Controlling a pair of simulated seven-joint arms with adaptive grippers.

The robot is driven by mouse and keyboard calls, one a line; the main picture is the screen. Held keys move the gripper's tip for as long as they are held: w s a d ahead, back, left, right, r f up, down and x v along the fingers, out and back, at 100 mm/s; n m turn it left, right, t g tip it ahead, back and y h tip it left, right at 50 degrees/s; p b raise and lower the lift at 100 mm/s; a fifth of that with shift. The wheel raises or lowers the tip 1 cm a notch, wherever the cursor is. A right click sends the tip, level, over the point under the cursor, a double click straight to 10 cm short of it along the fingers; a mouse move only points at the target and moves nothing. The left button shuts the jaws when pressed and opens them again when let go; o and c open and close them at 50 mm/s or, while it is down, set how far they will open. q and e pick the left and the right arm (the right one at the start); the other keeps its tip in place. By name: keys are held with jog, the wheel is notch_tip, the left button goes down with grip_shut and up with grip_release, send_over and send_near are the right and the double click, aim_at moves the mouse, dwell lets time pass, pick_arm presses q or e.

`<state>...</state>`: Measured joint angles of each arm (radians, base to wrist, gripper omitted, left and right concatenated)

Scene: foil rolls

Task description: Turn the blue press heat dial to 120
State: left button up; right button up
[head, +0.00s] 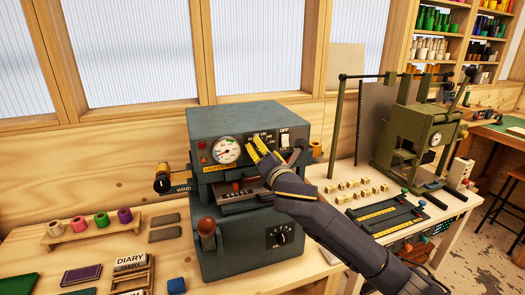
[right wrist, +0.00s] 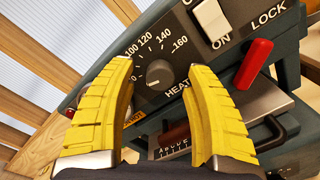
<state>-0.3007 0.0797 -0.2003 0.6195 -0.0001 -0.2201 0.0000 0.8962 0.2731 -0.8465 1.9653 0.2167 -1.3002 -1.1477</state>
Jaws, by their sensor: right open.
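The blue-grey press (head: 245,115) stands on the bench at the middle of the head view. Its black heat dial (right wrist: 160,74) shows in the right wrist view, with 100, 120, 140 and 160 printed around it. A small pale mark shows on the dial's lower left side, away from the 120; the lower scale is hidden by a finger. My right gripper (head: 257,148) is open at the press's front, its yellow fingers (right wrist: 158,82) on either side of the dial in the wrist view. Contact is not clear. In the head view the fingers cover the dial. My left gripper is out of view.
A round gauge (head: 226,150) sits left of the dial. A white power switch (right wrist: 211,19) and a red lock lever (right wrist: 253,63) are close on the right. A red-knobbed lever (head: 206,228) juts out below. A green press (head: 412,135) stands farther right.

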jog(key=shift+w+a, duration=0.2)
jog(key=shift+w, duration=0.4)
grip_shut()
